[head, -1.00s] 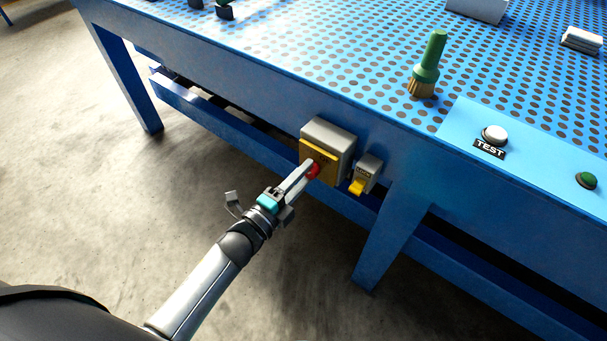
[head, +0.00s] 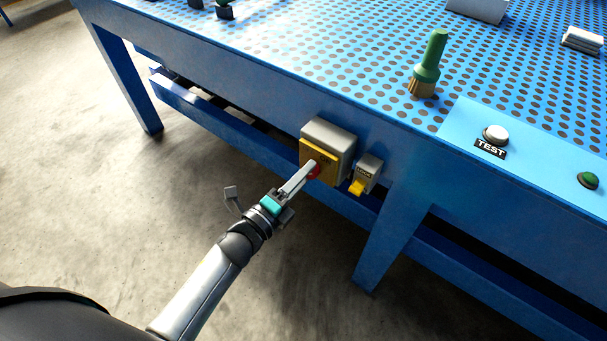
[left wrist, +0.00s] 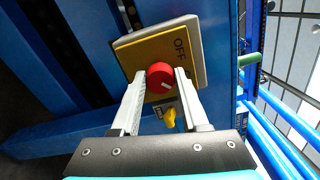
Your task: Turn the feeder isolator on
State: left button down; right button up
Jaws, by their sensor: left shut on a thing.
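The feeder isolator is a grey box (head: 337,138) with a yellow face plate (head: 312,155) on the front side of the blue table. Its red round knob (left wrist: 160,76) sits in the middle of the plate in the left wrist view. The word OFF is printed beside the knob, and a small pale mark shows on the knob's lower part. My left gripper (head: 312,167) is shut on the red knob, one finger on each side. In the head view the fingers hide part of the knob. My right gripper is not in view.
A small grey box (head: 370,170) with a yellow lever (head: 357,187) is mounted close right of the isolator. A table leg (head: 385,240) stands below it. On the perforated tabletop are a green-handled brush (head: 429,62) and a white TEST button (head: 495,134).

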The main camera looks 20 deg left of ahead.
pick_arm(q)
jog(key=c, duration=0.8)
grip_release()
jog(key=o, duration=0.3)
jog(key=shift+o, duration=0.4)
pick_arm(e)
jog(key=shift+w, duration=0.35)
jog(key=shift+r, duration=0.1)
pick_arm(q)
jog(key=p+v, duration=0.2)
jog(key=v, duration=1.3)
jog(key=shift+s, duration=0.15)
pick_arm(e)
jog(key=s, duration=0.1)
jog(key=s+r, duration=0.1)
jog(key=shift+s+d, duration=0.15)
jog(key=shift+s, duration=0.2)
